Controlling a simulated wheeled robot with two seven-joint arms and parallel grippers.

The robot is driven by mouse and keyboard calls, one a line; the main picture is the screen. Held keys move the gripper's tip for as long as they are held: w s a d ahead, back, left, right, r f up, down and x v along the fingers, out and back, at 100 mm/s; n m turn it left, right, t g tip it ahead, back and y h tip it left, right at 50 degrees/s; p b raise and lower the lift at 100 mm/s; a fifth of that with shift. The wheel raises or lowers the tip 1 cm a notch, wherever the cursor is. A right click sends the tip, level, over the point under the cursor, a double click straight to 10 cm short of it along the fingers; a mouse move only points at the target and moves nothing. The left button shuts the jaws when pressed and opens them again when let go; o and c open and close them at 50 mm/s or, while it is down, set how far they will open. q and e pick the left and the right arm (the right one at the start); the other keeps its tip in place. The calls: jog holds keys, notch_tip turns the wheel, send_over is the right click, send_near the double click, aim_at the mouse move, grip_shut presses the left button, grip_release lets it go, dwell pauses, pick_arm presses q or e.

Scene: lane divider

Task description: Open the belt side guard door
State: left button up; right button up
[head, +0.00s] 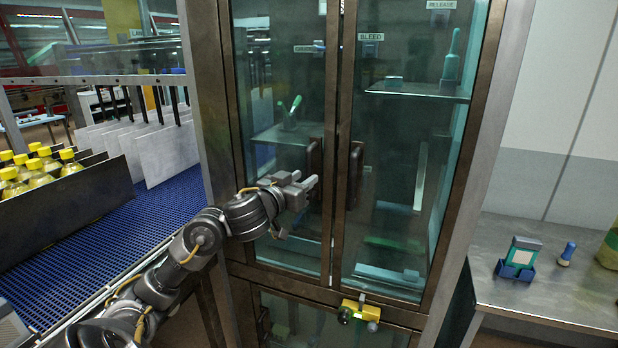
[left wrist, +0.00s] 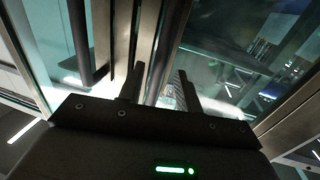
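The guard is a tall metal-framed cabinet with two glass doors, both shut. The left glass door (head: 280,90), nearer the blue belt, has a dark vertical handle (head: 314,160). The right glass door (head: 400,150) has a similar handle (head: 354,175). My left gripper (head: 308,183) is in front of the left door, close to the lower part of its handle and partly covering it. A dark bar (left wrist: 80,40) shows left of the fingers. Contact cannot be told. My right gripper is out of view.
A blue conveyor belt (head: 155,220) with white dividers (head: 165,150) and yellow-capped bottles (head: 40,165) lies left. A yellow latch-like part (head: 360,311) sits below the right door. A metal bench (head: 560,290) at right holds a teal-and-blue item (head: 519,258). Tools stand behind the glass.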

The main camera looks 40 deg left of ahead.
aim_at(307, 176)
pick_arm(q)
jog(key=shift+w+a, duration=0.2)
jog(key=shift+w, duration=1.45)
grip_shut()
